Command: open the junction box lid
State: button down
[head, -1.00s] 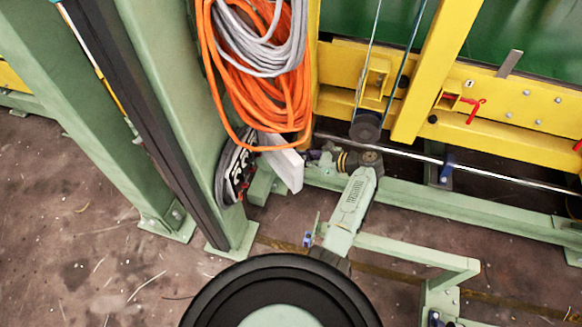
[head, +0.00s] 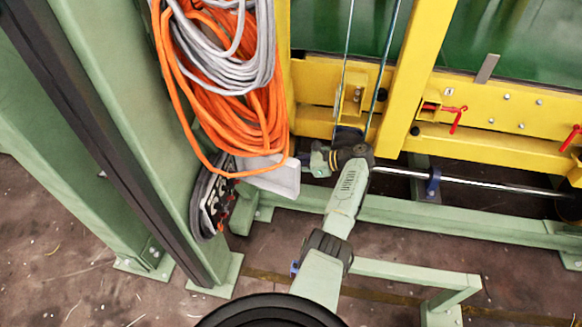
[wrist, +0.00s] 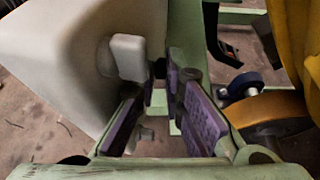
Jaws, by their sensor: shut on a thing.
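The junction box (head: 272,174) is pale grey-white and sits on the green post, below the hanging cables, in the head view. In the wrist view the box (wrist: 60,65) fills the upper left, with a small pale handle (wrist: 128,58) on its face. My gripper (wrist: 163,85) has purple finger pads and is at this handle. It is shut on the handle, though the near finger partly hides the contact. In the head view my gripper (head: 309,160) is just right of the box. I cannot tell from these views how far the lid stands open.
Orange and grey cable coils (head: 235,95) hang directly above the box. A yellow frame (head: 490,105) and a metal rod (head: 475,183) lie to the right. A low green rail (head: 410,270) stands in front.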

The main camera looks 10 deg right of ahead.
jog(key=shift+s+a+f, duration=0.1)
jog(key=shift+a+f, duration=0.1)
jog(key=shift+a, duration=0.65)
jog(key=c, duration=1.8)
grip_release()
jog(key=shift+d, duration=0.1)
jog(key=v, duration=1.3)
jog(key=shift+d, duration=0.25)
jog(key=shift+c, duration=0.2)
